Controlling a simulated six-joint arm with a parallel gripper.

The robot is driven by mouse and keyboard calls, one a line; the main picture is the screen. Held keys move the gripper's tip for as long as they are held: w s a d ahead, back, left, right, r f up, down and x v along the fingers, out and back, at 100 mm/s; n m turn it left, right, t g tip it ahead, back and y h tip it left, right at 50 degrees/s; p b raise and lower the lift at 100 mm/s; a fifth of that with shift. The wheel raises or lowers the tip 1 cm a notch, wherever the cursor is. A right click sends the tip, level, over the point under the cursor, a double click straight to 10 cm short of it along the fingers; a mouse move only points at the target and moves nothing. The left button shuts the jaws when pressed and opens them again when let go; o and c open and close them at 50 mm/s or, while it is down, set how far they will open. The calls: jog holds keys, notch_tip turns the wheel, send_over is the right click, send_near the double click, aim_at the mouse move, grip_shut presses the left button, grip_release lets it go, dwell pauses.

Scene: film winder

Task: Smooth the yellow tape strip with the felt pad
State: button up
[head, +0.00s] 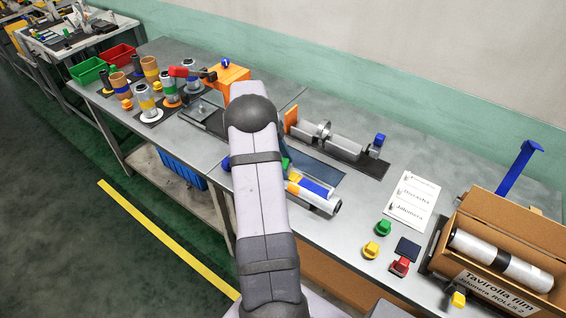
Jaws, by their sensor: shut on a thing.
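A white film roll (325,205) with a blue label lies on the bench just right of my arm. A small yellow-orange patch (293,188) at its left end looks like the yellow tape strip, partly covered by my arm. My upright arm link hides my gripper and whatever it holds. A small green piece (285,163) shows at the arm's right edge, above the roll; I cannot tell whether it belongs to the felt pad.
A winder with grey rollers (343,146) stands behind the roll. A printed card (405,203), green (383,228), yellow (370,250) and red (400,266) pieces lie to the right. A carton of film rolls (515,230) stands far right; several spools (168,90) stand left.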

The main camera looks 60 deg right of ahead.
aim_at(296, 177)
jog(key=shift+s+f, duration=0.1)
jog(key=shift+s, duration=0.2)
jog(key=shift+s, duration=0.4)
jog(key=shift+s+b, duration=0.25)
jog(key=shift+b, duration=0.1)
jog(key=shift+s, duration=0.35)
jog(key=shift+s, duration=0.2)
dwell(0.3)
jog(key=shift+s+b, duration=0.4)
jog(key=shift+s, duration=0.05)
jog(key=shift+r, duration=0.2)
notch_tip(296, 177, up, 7)
jog(key=p, duration=0.4)
dwell(0.6)
